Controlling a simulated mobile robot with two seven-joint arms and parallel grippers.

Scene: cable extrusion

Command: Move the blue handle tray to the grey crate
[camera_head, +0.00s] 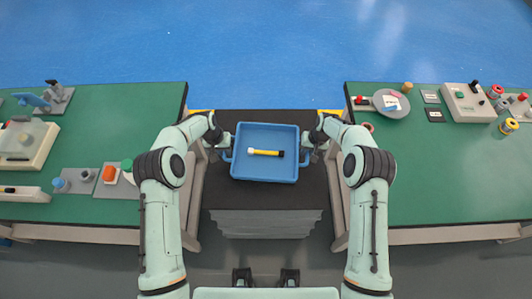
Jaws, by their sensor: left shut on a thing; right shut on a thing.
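The blue handle tray (265,175) is in the middle of the head view, between my two arms. A yellow and black rod with a white end lies inside it. My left gripper (226,153) is shut on the tray's left handle. My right gripper (306,153) is shut on the tray's right handle. The grey crate (266,224) shows below the tray in the picture, in the gap between the benches. The tray looks level, but I cannot tell whether it rests on the dark surface there or is held above it.
A green bench (120,140) stands on the left with several devices and small parts. Another green bench (440,170) stands on the right with a grey round plate (391,103), boxes and coloured spools. Blue floor lies clear beyond both benches.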

